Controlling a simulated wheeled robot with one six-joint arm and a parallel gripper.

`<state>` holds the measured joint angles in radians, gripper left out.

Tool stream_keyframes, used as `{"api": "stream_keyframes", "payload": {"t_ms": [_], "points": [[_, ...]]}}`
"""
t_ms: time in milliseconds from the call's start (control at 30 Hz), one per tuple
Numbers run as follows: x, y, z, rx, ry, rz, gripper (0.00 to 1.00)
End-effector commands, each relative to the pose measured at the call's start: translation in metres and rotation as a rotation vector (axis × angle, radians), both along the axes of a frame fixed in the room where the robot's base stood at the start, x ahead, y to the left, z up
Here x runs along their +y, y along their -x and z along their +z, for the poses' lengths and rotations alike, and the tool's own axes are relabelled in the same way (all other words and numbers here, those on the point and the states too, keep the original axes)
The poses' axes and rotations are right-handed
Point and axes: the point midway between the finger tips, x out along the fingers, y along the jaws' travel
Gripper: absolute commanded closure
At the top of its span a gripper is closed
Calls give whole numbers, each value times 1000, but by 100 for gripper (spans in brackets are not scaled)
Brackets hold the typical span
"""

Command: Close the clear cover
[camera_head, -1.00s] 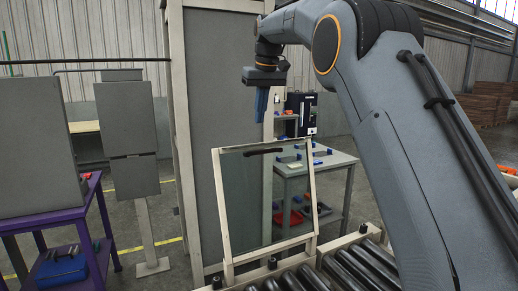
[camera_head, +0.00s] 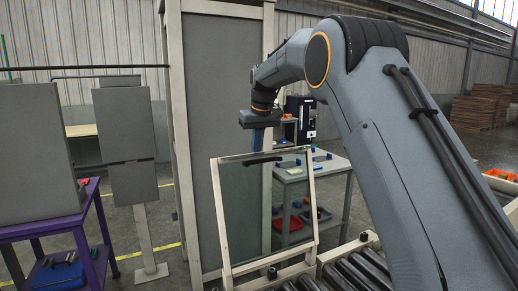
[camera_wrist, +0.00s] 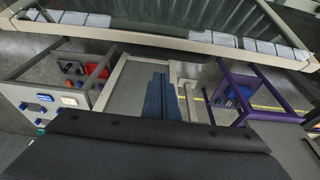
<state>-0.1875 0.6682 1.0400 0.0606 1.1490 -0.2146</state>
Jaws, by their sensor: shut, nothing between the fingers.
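The clear cover (camera_head: 240,207) is a glass pane in a cream frame. It stands raised and tilted slightly in the head view, with a black handle (camera_head: 262,161) along its top edge. My gripper (camera_head: 258,148) points down just above and behind that top edge, its blue fingers together and empty. The fingertips end close to the handle in the picture, partly hidden by the cover's top; I cannot tell whether they touch it.
Black rollers (camera_head: 352,275) lie in front of the cover at the lower right. A tall grey panel in a cream frame (camera_head: 222,75) stands behind it. A light table (camera_head: 335,165) with small blue parts is behind right. A purple table (camera_head: 90,205) is at left.

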Motion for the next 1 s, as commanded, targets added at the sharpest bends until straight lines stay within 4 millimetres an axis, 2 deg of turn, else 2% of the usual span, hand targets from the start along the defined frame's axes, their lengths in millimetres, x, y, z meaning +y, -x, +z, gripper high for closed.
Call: {"api": "stream_keyframes", "payload": {"t_ms": [100,300,1000], "points": [[-5,12,2,2,1,0,100],[-9,22,1,1,0,0,100],[-12,28,4,-31,-14,2,100]]}}
